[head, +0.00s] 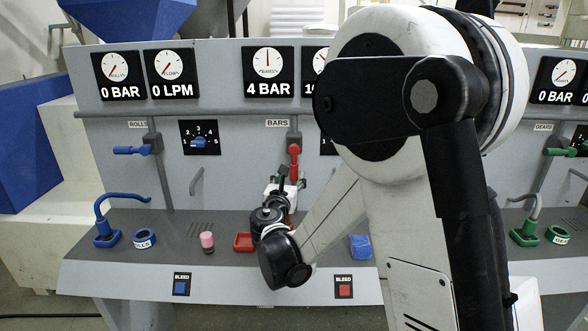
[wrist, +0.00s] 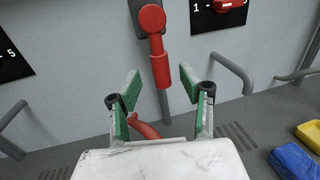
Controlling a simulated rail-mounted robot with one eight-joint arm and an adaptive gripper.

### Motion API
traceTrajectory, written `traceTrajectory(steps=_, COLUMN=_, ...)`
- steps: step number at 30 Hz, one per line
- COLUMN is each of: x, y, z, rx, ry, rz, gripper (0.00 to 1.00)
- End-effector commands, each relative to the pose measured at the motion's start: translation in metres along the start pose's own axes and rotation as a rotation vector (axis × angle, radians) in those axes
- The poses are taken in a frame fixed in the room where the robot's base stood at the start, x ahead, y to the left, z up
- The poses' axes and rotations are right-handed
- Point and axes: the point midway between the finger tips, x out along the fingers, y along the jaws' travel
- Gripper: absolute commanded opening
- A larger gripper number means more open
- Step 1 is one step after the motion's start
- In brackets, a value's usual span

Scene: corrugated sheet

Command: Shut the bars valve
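The bars valve is a red lever (head: 294,157) below the BARS label, on a grey pipe on the panel. In the wrist view the red lever (wrist: 161,68) hangs nearly straight down from its round pivot. My gripper (head: 285,183) is in front of the panel just below the lever, partly hidden behind my arm. In the wrist view my gripper (wrist: 160,84) is open, with its green-padded fingers apart. The lever's lower end shows between the fingertips, with gaps on both sides. I cannot tell the depth between them.
The 4 BAR gauge (head: 268,72) is above the valve. A blue lever (head: 131,150) sits sideways at left. A red curved spout (wrist: 145,128) shows below my fingers. A grey handle (wrist: 232,70) sticks out at right. A blue block (wrist: 293,161) lies on the ledge.

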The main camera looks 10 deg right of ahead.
Motion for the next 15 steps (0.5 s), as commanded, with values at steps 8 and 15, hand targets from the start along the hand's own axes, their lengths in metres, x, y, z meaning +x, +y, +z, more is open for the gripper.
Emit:
traceTrajectory(steps=8, x=0.043, y=0.0, z=0.0, rx=0.001, ry=0.0, rz=0.0, gripper=0.4)
traceTrajectory(steps=15, x=0.057, y=0.0, z=0.0, rx=0.001, ry=0.0, rz=0.0, gripper=0.4)
